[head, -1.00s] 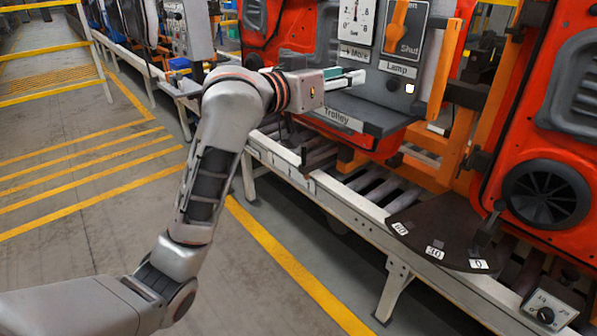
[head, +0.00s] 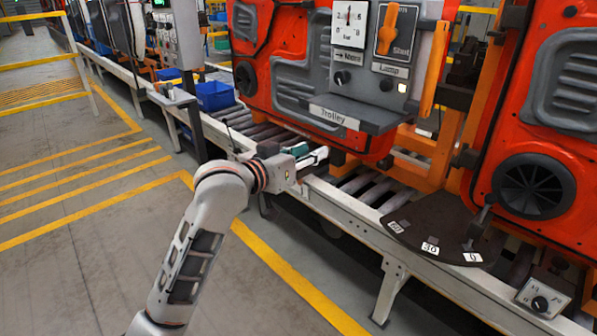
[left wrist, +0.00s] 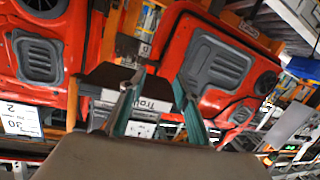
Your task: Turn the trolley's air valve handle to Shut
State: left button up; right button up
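The orange valve handle (head: 388,30) sits on a dark plate marked "Shut" (head: 402,51) at the top of the trolley's grey panel in the head view. It stands nearly upright; the "Shut" word is to its lower right. My left gripper (head: 318,157) is well below the handle, under the trolley's shelf and near the conveyor rail, touching nothing that I can see. In the left wrist view its two teal fingers (left wrist: 156,105) are spread with nothing held between them. The handle cannot be made out clearly there. My right gripper is out of view.
The grey shelf (head: 350,112) marked "Trolley" juts out below the panel. The conveyor rail (head: 365,216) runs along the front. Floor on the left is clear.

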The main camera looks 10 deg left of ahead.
pick_arm(q)
jog(key=shift+s+a+f, duration=0.2)
jog(key=shift+f, duration=0.45)
jog(key=shift+s+a+f, duration=0.2)
jog(key=shift+a+f, duration=0.05)
jog(key=shift+f, duration=0.35)
jog(key=shift+s+a+f, duration=0.2)
jog(key=shift+f, duration=0.45)
jog(key=shift+f, duration=0.1)
